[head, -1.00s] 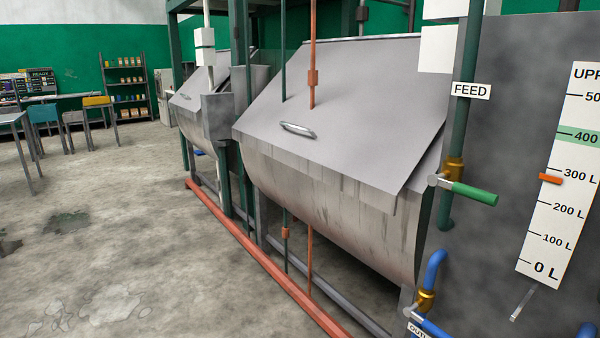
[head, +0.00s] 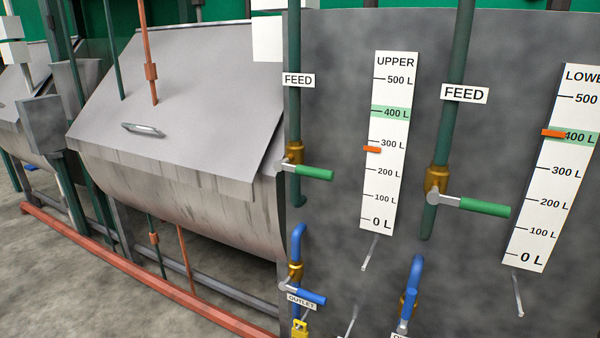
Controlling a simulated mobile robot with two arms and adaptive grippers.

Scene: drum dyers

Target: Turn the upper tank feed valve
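The upper tank feed valve is a brass body on a green pipe under a FEED sign (head: 298,80), left of the UPPER gauge (head: 390,140). Its green lever (head: 314,173) points right, across the pipe. The orange marker (head: 372,150) on the UPPER gauge is a little below 300 L, under the green 400 L band. A second feed valve with a green lever (head: 484,208) is further right, beside the LOWER gauge (head: 545,190); its lever also points right. Neither of my grippers is in view.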

